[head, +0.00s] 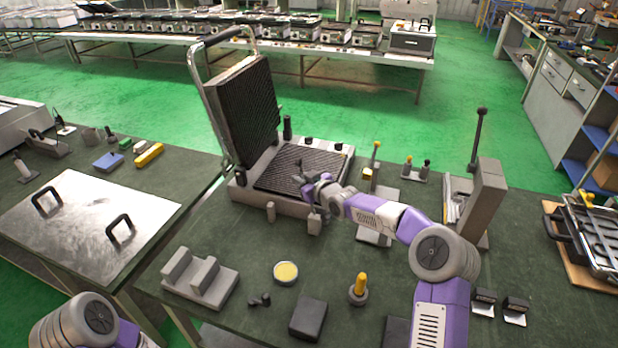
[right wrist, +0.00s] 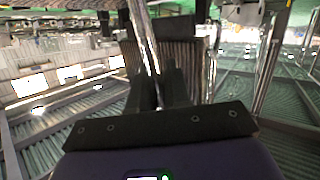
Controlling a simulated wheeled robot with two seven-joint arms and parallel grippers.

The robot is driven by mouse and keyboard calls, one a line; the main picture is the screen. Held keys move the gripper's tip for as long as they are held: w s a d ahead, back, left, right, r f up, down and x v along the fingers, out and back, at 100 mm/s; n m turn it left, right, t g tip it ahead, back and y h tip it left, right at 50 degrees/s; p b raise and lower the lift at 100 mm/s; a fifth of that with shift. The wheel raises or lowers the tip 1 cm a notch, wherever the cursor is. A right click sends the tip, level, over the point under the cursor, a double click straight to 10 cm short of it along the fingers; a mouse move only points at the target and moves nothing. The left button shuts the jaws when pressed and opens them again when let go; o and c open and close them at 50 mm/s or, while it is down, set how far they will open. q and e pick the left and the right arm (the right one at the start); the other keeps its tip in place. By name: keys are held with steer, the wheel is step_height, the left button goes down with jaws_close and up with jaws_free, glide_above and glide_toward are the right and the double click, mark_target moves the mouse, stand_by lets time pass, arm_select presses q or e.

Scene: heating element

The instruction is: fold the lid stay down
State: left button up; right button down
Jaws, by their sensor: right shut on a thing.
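A press grill stands open on the green table, its ribbed lid (head: 243,108) raised at the left and its ribbed lower plate (head: 300,170) lying flat in the grey base. The lid's bright bar handle (head: 207,95) rises along the left side. My right gripper (head: 311,188) is over the front right part of the lower plate. In the right wrist view its dark fingers (right wrist: 160,92) are closed around a thin shiny rod, the lid stay (right wrist: 145,40), which runs up and away from the fingers. In the head view the stay is too small to make out. My left gripper is out of view.
Grey blocks (head: 200,279), a yellow-topped tin (head: 286,272) and a yellow-knobbed peg (head: 359,288) stand in front of the grill. A lever stand (head: 483,200) is at right. A metal plate with two handles (head: 85,222) lies on the left table.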

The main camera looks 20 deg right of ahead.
steer(key=shift+w+a+f+n+g+h+p, duration=0.15)
steer(key=shift+w+a+f+n+g+h, duration=0.15)
steer(key=shift+a+f+g, duration=0.15)
steer(key=shift+w+a+f+n+g+h+p, duration=0.15)
steer(key=shift+w+a+f+g+h, duration=0.15)
steer(key=shift+a, duration=0.2)
steer(key=shift+w+a+f+n+g+h+p, duration=0.15)
steer(key=shift+w+a+f+n+g+h, duration=0.15)
steer(key=shift+a+g, duration=0.2)
steer(key=c, duration=1.2)
jaws_free()
steer(key=shift+o, duration=0.2)
steer(key=v, duration=0.7)
steer(key=shift+s, duration=0.2)
